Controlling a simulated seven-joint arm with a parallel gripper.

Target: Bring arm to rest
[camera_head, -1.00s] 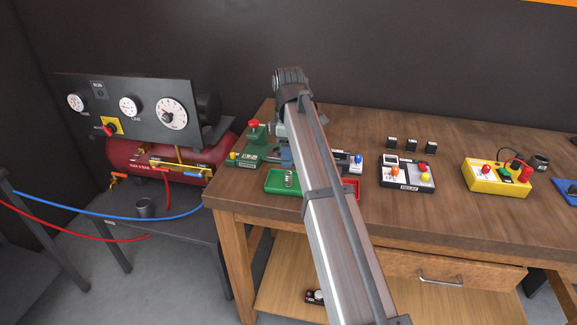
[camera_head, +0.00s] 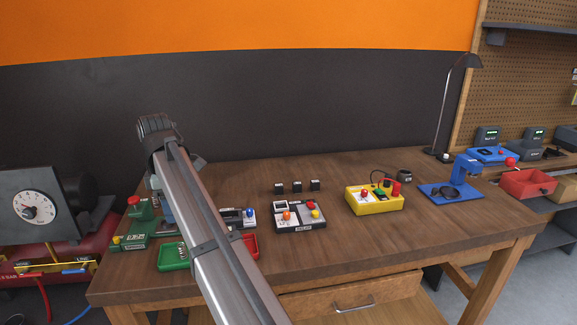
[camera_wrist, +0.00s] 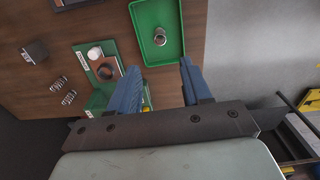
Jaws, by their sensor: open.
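My arm (camera_head: 215,240) reaches from the bottom of the head view up over the left part of a wooden bench (camera_head: 345,245). In the wrist view, my gripper (camera_wrist: 160,68) is open, its two blue fingers apart with nothing between them. It points down over the bench's edge area, near a green tray (camera_wrist: 144,34) and a green device (camera_wrist: 108,92). The tray holds a small metal cylinder (camera_wrist: 160,37). In the head view the gripper is mostly hidden by the arm, above the green device (camera_head: 137,238) and the green tray (camera_head: 172,258).
A black switch box (camera_head: 300,216), a yellow box (camera_head: 375,201) and a blue stand (camera_head: 450,193) stand to the right. A gauge panel (camera_head: 28,185) stands at left. Two springs (camera_wrist: 68,98) lie near the green device.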

